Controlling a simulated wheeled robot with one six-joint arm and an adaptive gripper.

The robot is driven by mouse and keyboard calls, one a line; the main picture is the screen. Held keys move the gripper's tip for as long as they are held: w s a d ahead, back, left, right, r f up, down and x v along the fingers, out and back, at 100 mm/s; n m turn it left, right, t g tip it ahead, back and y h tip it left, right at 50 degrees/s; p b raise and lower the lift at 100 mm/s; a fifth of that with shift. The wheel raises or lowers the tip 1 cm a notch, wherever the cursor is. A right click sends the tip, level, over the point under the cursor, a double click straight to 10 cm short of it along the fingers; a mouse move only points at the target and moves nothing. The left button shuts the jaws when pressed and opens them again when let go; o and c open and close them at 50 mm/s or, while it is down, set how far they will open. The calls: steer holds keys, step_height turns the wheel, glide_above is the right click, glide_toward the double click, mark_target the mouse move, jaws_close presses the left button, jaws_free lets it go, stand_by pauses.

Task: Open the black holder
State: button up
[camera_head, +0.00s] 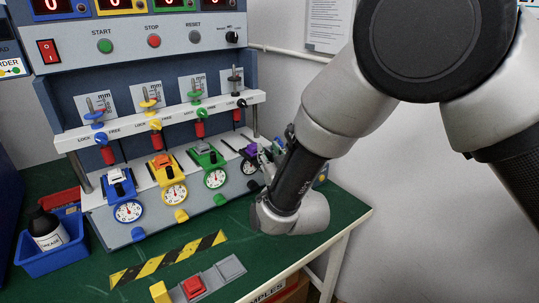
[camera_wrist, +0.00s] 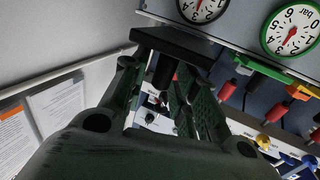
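The fourth station of the rig, at its right end, has a dial gauge (camera_head: 249,167) with a purple part above it. The black holder (camera_wrist: 185,43) shows in the wrist view as a dark bar below the black-rimmed gauge (camera_wrist: 203,6). My gripper (camera_head: 272,153) is beside this station, overlapping its right side. In the wrist view my gripper (camera_wrist: 158,82) has its two dark green fingers apart. A dark stub of the holder shows in the gap between them. I cannot tell whether a finger touches it. My fingers hide part of the holder.
A white lock/free rail (camera_head: 160,121) runs above. A blue bin (camera_head: 50,250) stands at left; a red button block (camera_head: 194,286) is in front. Green table at front right is clear.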

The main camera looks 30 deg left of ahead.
steer(key=shift+s, duration=0.1)
steer(key=v, duration=1.2)
